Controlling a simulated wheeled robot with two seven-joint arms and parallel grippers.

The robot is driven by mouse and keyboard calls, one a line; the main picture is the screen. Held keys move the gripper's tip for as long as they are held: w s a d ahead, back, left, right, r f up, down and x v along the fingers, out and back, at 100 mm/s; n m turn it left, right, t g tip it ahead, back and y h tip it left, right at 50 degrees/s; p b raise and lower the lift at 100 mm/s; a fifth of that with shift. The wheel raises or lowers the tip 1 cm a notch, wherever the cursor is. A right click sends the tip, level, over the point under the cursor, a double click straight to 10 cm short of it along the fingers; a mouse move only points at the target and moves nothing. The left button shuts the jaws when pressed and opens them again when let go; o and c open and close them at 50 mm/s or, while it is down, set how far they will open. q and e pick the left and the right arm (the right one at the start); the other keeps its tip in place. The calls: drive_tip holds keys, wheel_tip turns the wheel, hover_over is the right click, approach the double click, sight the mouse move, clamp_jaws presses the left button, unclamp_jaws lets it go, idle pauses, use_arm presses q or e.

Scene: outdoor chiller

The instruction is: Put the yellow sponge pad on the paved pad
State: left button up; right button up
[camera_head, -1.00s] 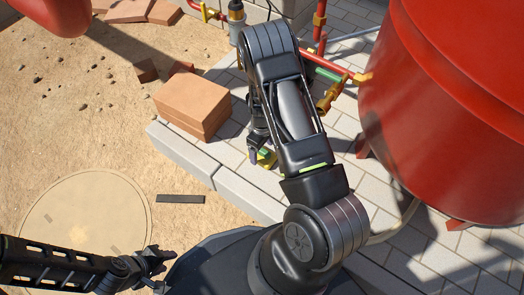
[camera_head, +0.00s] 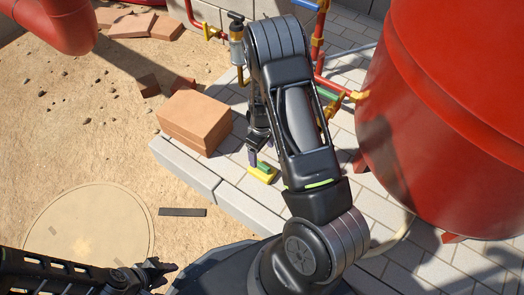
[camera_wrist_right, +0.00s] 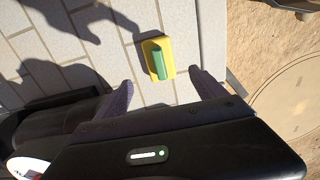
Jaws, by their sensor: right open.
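The yellow sponge pad (camera_head: 262,173), with a green block on top, lies flat on the paved pad (camera_head: 238,199) near its left edge. In the right wrist view the sponge pad (camera_wrist_right: 170,48) sits on pale paving (camera_wrist_right: 195,28), just beyond and between the fingertips. My right gripper (camera_head: 254,157) is open and empty, above and beside the sponge, apart from it. In the wrist view its two fingers (camera_wrist_right: 162,80) are spread wide. My left gripper (camera_head: 160,271) hangs over the sand at the lower left, and its finger opening is unclear.
Red pipes with valves (camera_head: 330,85) rise behind my right arm. A large red tank (camera_head: 455,110) fills the right side. A round cover (camera_head: 90,225) and a dark strip (camera_head: 183,212) lie on the sand.

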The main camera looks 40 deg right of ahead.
idle(0.3)
drive_tip(key=s+a+m+y, duration=0.1)
drive_tip(key=s+a, duration=0.4)
drive_tip(key=a, duration=0.4)
drive_tip(key=s+a+f+m+y, duration=0.1)
drive_tip(key=s+a, duration=0.3)
drive_tip(key=a, duration=0.6)
drive_tip(key=s+a+m+t+y, duration=0.1)
drive_tip(key=s+a+m, duration=0.2)
drive_tip(key=a, duration=0.6)
drive_tip(key=s, duration=0.2)
drive_tip(key=shift+s+a+f+y, duration=0.25)
drive_tip(key=shift+s+f+y, duration=0.05)
drive_tip(key=shift+f+y, duration=0.1)
